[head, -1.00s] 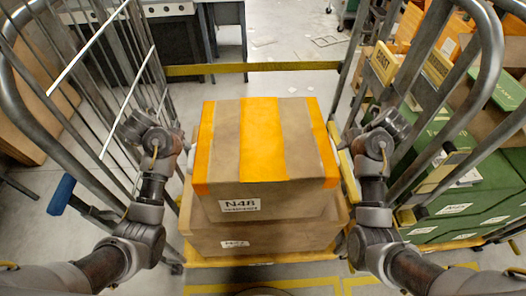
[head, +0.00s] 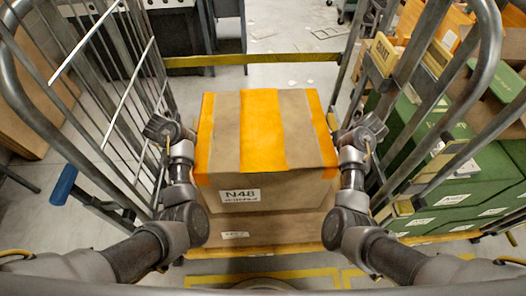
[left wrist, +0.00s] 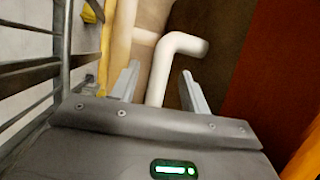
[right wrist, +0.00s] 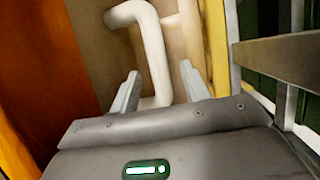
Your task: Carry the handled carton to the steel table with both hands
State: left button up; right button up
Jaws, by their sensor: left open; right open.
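The handled carton (head: 222,140) is brown with orange bands and an N48 label. It sits on top of a second brown carton (head: 270,229). In the left wrist view a white bar handle (left wrist: 164,68) stands out from a brown carton side, between the open fingers of my left gripper (left wrist: 160,88). In the right wrist view a matching white handle (right wrist: 153,60) lies between the open fingers of my right gripper (right wrist: 158,88). Neither gripper is closed on its handle. In the head view my arms flank the carton, and the handles are hidden.
Metal cage bars (head: 103,88) rise close on the left, with a cage frame (head: 424,75) on the right. A yellow bar (head: 250,60) crosses behind the carton. Dark grey equipment (head: 165,35) stands at the back left.

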pick_arm(q)
jog(key=shift+x, duration=1.1)
pick_arm(e)
jog(key=shift+x, duration=1.1)
pick_arm(q)
grip_shut()
pick_arm(e)
grip_shut()
pick_arm(q)
jog(key=shift+r, duration=0.1)
pick_arm(e)
jog(key=shift+r, duration=0.1)
